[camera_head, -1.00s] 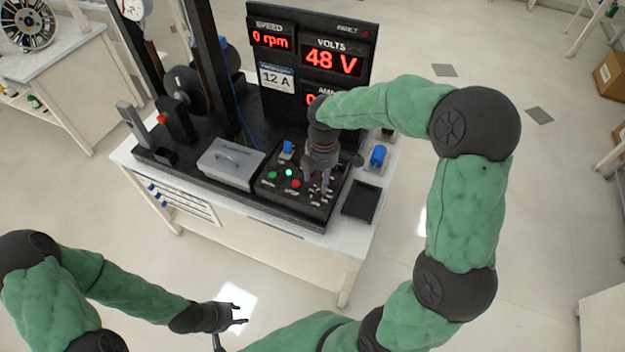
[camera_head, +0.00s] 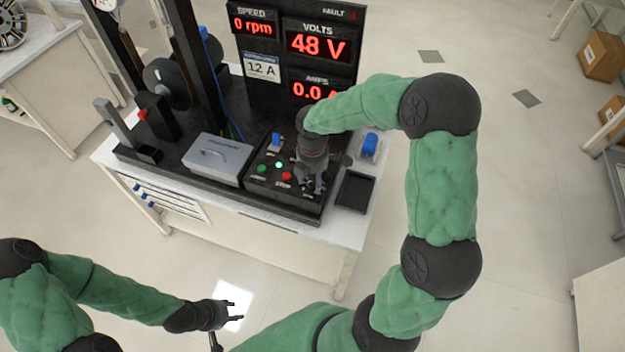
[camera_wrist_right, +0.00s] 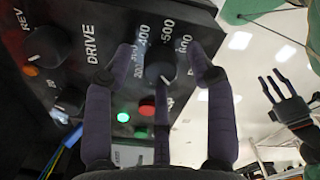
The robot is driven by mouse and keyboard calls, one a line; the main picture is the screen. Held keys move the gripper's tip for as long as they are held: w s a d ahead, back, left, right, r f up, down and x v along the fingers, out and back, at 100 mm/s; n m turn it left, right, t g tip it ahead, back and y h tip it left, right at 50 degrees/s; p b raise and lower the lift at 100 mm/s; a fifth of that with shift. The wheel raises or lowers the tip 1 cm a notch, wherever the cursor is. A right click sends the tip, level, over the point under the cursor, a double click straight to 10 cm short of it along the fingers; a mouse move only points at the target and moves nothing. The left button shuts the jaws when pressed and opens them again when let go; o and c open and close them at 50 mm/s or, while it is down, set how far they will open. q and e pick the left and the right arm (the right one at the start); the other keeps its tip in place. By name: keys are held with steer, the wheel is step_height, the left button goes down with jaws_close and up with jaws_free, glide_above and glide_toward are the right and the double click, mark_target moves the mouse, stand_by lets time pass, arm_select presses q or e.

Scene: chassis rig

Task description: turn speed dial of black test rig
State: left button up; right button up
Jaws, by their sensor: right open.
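The black test rig (camera_head: 230,187) stands on a white bench, with a sloped control panel at its front. In the right wrist view, the speed dial (camera_wrist_right: 158,72) is a dark round knob beside white numbers such as 400, 500 and 600. My right gripper (camera_wrist_right: 161,62) is open, its fingers spread around the dial with visible gaps at the sides. In the head view my right gripper (camera_head: 311,182) points down at the panel's right part and hides the dial. The speed display (camera_head: 253,24) reads 0 rpm. My left gripper (camera_head: 237,310) is open and empty, in front of the bench.
Other knobs (camera_wrist_right: 48,46) sit beside the dial, near the word DRIVE. A lit green lamp (camera_head: 279,165) and a red button (camera_head: 287,176) are left of my right gripper. A grey box (camera_head: 215,160) and a black tray (camera_head: 354,191) flank the panel.

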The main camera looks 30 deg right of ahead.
steer(key=shift+f, duration=0.15)
steer(key=shift+c, duration=0.3)
jaws_close()
